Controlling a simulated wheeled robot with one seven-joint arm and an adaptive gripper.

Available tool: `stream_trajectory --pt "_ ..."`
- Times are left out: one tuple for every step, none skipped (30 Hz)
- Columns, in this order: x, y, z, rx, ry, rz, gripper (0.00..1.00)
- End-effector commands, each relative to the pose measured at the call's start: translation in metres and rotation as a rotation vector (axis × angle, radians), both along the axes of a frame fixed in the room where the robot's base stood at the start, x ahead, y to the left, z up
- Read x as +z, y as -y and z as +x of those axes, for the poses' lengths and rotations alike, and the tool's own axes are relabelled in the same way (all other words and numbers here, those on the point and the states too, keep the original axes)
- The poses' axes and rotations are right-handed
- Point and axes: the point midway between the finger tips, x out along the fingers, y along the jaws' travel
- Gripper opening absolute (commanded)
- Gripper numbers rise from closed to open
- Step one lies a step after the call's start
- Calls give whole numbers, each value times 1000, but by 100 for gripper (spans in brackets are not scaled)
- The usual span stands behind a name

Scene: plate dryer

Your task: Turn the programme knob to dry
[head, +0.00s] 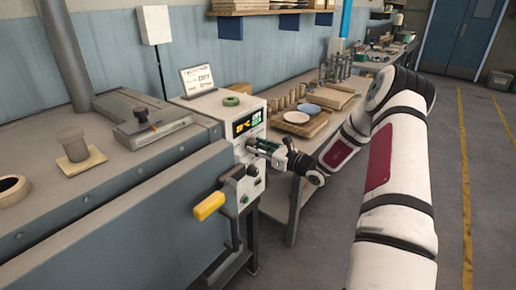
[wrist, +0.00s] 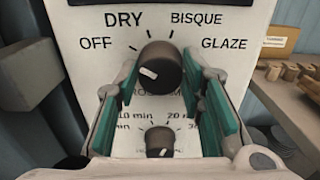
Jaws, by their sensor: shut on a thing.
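The programme knob (wrist: 166,60) is dark and round, with a white mark on its face. It sits on the white control panel (wrist: 85,45) under the labels OFF, DRY, BISQUE and GLAZE. The mark lies on the left of the face and seems to slant toward OFF; its exact setting is hard to tell. My gripper (wrist: 161,82) has its green-padded fingers on both sides of the knob and is shut on it. In the head view my gripper (head: 262,147) is at the panel front below the lit display (head: 248,122), and hides the knob.
A smaller timer knob (wrist: 159,142) sits below, between the fingers. A lever with a yellow handle (head: 209,206) sticks out below left of my gripper. A bench with a wooden board and plates (head: 298,117) stands behind. The floor (head: 312,250) at right is clear.

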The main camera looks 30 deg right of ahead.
Motion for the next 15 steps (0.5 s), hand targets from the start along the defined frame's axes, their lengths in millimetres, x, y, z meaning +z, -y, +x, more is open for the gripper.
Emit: stream_trajectory --pt "0 0 0 0 -1 2 8" --pt "0 0 0 0 -2 5 8" --pt "0 0 0 0 -4 10 8" --pt "0 0 0 -1 -6 16 8" --pt "0 0 0 0 -8 25 8" --pt "0 0 0 0 -12 37 8" --pt "0 0 0 0 -16 47 8" --pt "0 0 0 0 -21 61 8" --pt "1 0 0 0 -27 80 8" --pt "1 0 1 0 -33 97 8" --pt "1 0 1 0 -39 113 8" --pt "1 0 1 0 -48 140 8" --pt "1 0 1 0 -56 160 8" --pt "1 0 1 0 -64 182 8" --pt "1 0 1 0 -75 212 8"
